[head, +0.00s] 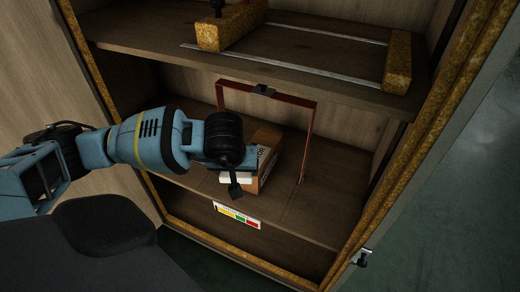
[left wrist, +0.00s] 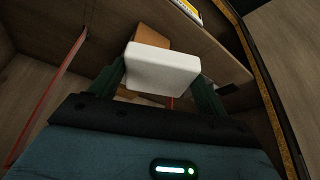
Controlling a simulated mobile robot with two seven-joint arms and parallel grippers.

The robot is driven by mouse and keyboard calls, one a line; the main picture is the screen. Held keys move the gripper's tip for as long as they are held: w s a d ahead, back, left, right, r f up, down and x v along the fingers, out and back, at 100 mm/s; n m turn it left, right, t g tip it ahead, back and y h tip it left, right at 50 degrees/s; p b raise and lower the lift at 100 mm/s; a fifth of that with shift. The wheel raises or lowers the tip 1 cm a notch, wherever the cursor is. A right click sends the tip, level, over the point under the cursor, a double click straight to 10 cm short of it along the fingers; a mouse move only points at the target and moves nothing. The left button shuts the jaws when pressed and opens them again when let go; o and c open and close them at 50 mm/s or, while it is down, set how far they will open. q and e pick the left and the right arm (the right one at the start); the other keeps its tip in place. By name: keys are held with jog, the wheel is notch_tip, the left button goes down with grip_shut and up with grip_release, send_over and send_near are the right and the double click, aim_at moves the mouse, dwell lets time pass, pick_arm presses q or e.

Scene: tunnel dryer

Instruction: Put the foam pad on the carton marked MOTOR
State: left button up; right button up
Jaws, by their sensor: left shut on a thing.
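The foam pad is a white block (left wrist: 162,68), held between the two dark fingers of my left gripper (left wrist: 160,80) in the left wrist view. In the head view a strip of the pad (head: 236,179) shows under the gripper (head: 240,172). The brown carton (head: 266,160) stands on the lower shelf, with dark lettering partly hidden by my gripper; the end of the word shows. The carton (left wrist: 155,42) shows behind the pad in the left wrist view. The pad is at the carton's near left side; whether they touch I cannot tell. My right gripper is out of view.
A thin red frame (head: 310,140) stands around the carton's place on the lower shelf (head: 330,205). An upper shelf (head: 300,70) hangs above it, with metal rails and yellow-brown blocks (head: 397,65). A coloured label (head: 237,215) is on the shelf's front edge. The shelf right of the frame is clear.

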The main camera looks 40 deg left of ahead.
pick_arm(q)
jog(key=w+a+b, duration=0.1)
jog(key=w, duration=0.3)
jog(key=w+a+f+b, duration=0.1)
jog(key=w, duration=0.4)
jog(key=w+a+b, duration=0.1)
jog(key=w+a, duration=0.1)
jog(key=w, duration=0.3)
jog(key=shift+a+f, duration=0.1)
jog(key=shift+f, duration=0.15)
jog(key=shift+w+a+b, duration=0.2)
jog(key=shift+w+b, duration=0.1)
jog(key=shift+w, duration=0.15)
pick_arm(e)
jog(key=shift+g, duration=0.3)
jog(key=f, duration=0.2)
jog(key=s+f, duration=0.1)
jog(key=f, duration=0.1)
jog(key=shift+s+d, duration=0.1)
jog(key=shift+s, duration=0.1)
pick_arm(q)
jog(key=shift+f+b, duration=0.6)
jog(key=shift+f, duration=1.2)
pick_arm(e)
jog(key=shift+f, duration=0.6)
pick_arm(q)
jog(key=shift+r, duration=0.1)
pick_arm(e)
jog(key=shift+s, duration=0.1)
